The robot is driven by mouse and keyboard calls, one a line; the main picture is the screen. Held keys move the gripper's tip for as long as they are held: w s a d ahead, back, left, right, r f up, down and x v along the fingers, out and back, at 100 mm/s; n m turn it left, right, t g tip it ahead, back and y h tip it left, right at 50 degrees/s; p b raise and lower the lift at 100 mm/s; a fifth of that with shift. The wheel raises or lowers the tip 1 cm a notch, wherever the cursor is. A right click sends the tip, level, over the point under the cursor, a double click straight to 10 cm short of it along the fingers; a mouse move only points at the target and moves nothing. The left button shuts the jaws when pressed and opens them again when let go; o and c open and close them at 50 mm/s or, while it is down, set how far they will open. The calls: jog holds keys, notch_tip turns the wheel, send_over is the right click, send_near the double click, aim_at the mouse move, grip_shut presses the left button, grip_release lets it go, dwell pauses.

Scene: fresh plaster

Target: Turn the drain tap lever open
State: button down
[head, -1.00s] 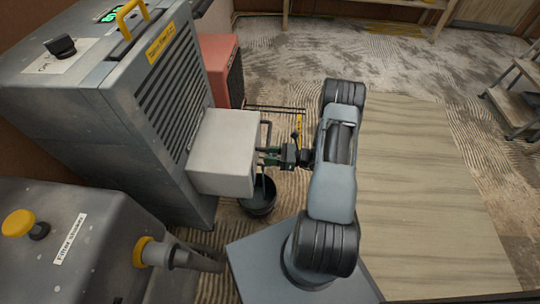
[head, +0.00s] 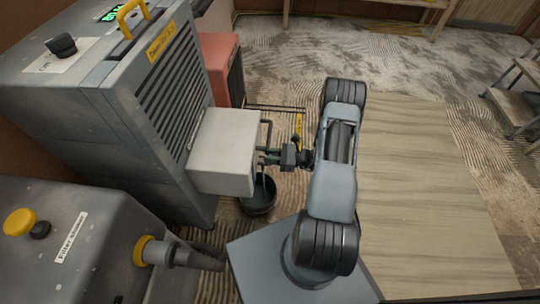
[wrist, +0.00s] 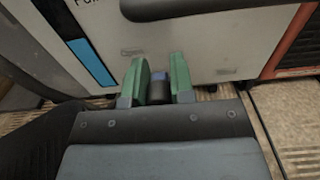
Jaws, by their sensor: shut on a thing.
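My gripper (head: 264,156) is level beside the pale box-shaped tank (head: 226,150) on the side of the grey machine. In the wrist view its green fingers (wrist: 161,83) stand either side of a small dark piece with a blue top, the drain tap lever (wrist: 159,88), and are shut on it. The lever sits low against the pale front panel. In the head view the fingers hide the lever, and its exact angle cannot be told. A dark bucket (head: 259,201) stands on the floor below the gripper.
The grey louvred machine (head: 165,105) stands at left, with a red unit (head: 221,68) behind it. A second grey machine (head: 75,250) with a hose is at front left. A wooden board (head: 415,190) covers the floor at right. Steps (head: 520,95) stand far right.

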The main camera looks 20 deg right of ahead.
jog(key=c, duration=1)
grip_release()
jog(key=p+v, duration=0.2)
jog(key=v, duration=1.1)
jog(key=shift+s+d, duration=0.25)
jog(key=shift+d, duration=0.05)
jog(key=shift+r, duration=0.15)
jog(key=a+r+n+g+h+p, duration=0.3)
jog(key=r+n+p, duration=0.3)
jog(key=r, duration=0.8)
jog(key=s+a+r+n+g+h+p, duration=0.1)
jog(key=a+r+n+g+h+p, duration=0.2)
jog(key=r+p, duration=0.5)
jog(key=s+a+r+n+g+h+p, duration=0.1)
jog(key=a+r+n+g+h+p, duration=0.3)
jog(key=r, duration=1.7)
jog(key=shift+s+a+n+h+p, duration=0.1)
jog(key=shift+a+n+h+p, duration=0.5)
jog(key=shift+a+n+p, duration=1.55)
jog(key=s+a+r+n+t+h+p, duration=0.1)
jog(key=s+r+n+t+h+p, duration=0.1)
jog(key=r, duration=0.5)
jog(key=s+a+r+n+t+h+p, duration=0.1)
jog(key=r+n+t+h+p, duration=0.1)
jog(key=r+n+p, duration=0.2)
notch_tip(320, 180, up, 4)
jog(key=shift+s+a+n+t+h+p, duration=0.3)
jog(key=shift+s+a+n+t+p, duration=0.1)
jog(key=shift+p, duration=0.55)
